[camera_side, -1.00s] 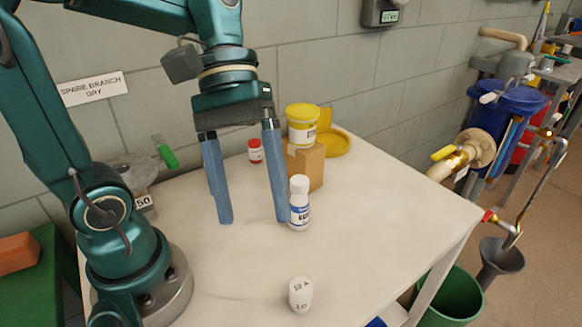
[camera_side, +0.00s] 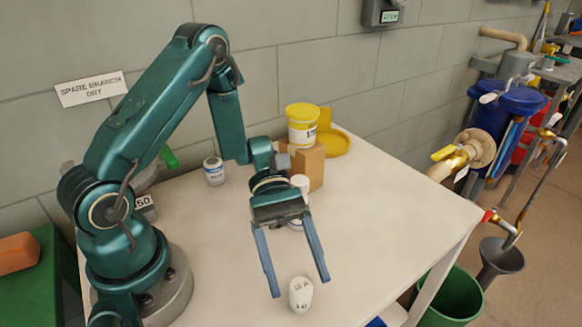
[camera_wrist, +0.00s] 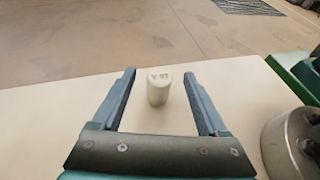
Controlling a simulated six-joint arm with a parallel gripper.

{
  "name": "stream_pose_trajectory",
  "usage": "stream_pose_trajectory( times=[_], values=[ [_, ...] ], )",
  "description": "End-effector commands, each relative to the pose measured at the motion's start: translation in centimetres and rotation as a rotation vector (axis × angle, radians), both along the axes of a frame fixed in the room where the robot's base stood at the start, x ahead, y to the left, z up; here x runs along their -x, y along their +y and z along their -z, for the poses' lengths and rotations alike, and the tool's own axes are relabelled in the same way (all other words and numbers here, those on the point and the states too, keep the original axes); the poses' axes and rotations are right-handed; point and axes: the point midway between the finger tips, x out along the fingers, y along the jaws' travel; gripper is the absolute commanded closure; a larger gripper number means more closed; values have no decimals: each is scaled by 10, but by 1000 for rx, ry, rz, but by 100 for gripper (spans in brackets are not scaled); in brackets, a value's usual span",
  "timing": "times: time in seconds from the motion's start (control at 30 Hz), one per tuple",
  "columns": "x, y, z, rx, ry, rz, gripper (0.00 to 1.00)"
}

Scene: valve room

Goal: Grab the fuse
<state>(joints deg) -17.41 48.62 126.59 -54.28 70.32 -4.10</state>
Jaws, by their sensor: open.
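The fuse, a small white cylinder with dark markings (camera_side: 301,294), stands upright near the front of the white table. It also shows in the wrist view (camera_wrist: 158,90), between the two blue fingers. My gripper (camera_side: 299,287) is open, with its fingers angled down toward the fuse, one to each side of it in the picture. In the wrist view my gripper (camera_wrist: 160,73) has visible gaps on both sides of the fuse and does not touch it. The exact height of the fingertips over the table is hard to tell.
A white bottle (camera_side: 301,182) stands behind my gripper, partly hidden. A cardboard box (camera_side: 309,169) carries a yellow-lidded tub (camera_side: 302,126), beside a yellow dish (camera_side: 334,145). Another small labelled jar (camera_side: 214,171) stands at the back left. The table's right side is clear.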

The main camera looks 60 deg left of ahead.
Motion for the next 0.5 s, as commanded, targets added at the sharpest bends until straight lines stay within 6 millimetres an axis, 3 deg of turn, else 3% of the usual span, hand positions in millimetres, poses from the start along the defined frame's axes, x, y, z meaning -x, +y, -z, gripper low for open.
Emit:
stream_pose_trajectory(
  times=[0.23, 0.5],
  values=[
    [2, -6, 20, 0, -1, 4, 23],
    [11, -34, 31, 1, 1, 6, 23]
  ],
)
